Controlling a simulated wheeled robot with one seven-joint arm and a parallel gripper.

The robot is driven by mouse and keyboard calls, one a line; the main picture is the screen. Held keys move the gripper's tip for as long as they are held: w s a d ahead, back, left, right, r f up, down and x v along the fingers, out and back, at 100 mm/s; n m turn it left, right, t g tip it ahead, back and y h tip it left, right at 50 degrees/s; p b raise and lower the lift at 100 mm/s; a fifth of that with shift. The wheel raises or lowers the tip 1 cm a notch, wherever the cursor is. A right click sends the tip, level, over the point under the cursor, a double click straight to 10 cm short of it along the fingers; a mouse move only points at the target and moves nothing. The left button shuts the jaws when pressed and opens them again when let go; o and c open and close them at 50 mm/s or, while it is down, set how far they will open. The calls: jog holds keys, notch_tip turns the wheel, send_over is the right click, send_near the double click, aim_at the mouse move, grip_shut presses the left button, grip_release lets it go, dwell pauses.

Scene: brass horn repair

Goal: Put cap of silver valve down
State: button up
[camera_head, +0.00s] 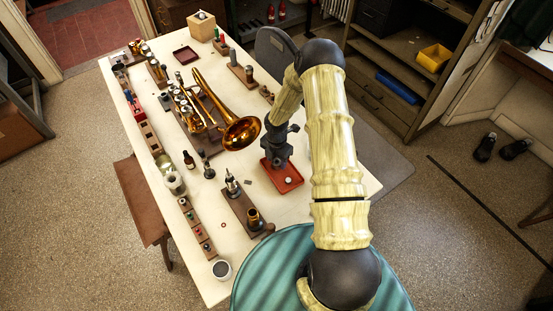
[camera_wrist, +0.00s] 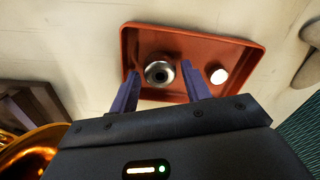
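A round silver cap (camera_wrist: 159,73) with a dark centre lies over the red tray (camera_wrist: 255,62) in the wrist view. My gripper (camera_wrist: 160,72) points down at the tray, with one finger on each side of the cap. A gap shows between the cap and each finger, so the gripper looks open. Whether the cap rests fully on the tray floor is hard to tell. In the head view my gripper (camera_head: 276,160) is above the red tray (camera_head: 292,187) and hides the cap. A silver valve-like part (camera_head: 232,184) stands on a dark wooden block (camera_head: 243,211).
A white round piece (camera_wrist: 218,76) lies in the tray, right of the cap. A brass horn (camera_head: 241,132) lies left of my arm. Small bottles and wooden blocks line the table's left side.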

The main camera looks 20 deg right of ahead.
jog(key=shift+o, duration=0.8)
jog(key=shift+r, duration=0.25)
notch_tip(320, 180, up, 12)
jog(key=b, duration=0.1)
jog(key=shift+b, duration=0.3)
jog(key=shift+f, duration=0.1)
